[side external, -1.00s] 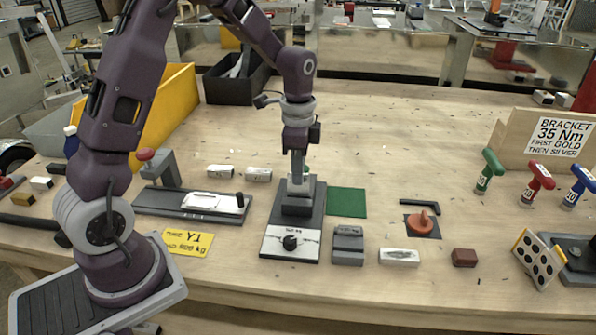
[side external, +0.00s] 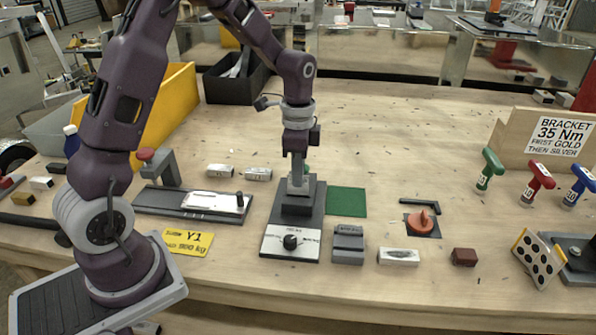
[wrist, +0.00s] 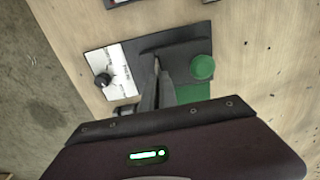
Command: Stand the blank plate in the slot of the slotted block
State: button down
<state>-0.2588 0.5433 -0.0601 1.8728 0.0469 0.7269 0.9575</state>
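My gripper (side external: 298,182) points straight down at the dark stepped block of a black-based device (side external: 281,230) with a dial. In the wrist view my gripper's fingers (wrist: 157,66) lie close together over the dark part of that device, beside a round green button (wrist: 202,67). A thin pale piece shows at the fingertips, but I cannot tell whether it is a held plate or part of the fingers. A grey block with grooves across it (side external: 348,246), which looks like the slotted block, stands right of the device. A bare whitish plate (side external: 207,199), possibly the blank plate, lies on a lever tool.
A yellow Y1 plate (side external: 188,242) lies left of the device. A silver-topped block (side external: 399,257), a brown block (side external: 464,257) and an orange knob (side external: 421,221) lie to the right. A green mat (side external: 346,202) adjoins the device. The table behind is largely clear.

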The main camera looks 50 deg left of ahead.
aim_at(298, 194)
jog(key=shift+f, duration=1.8)
jog(key=shift+r, duration=1.85)
jog(key=shift+f, duration=1.8)
jog(key=c, duration=1.6)
grip_release()
notch_tip(298, 194, up, 6)
jog(key=shift+r, duration=0.5)
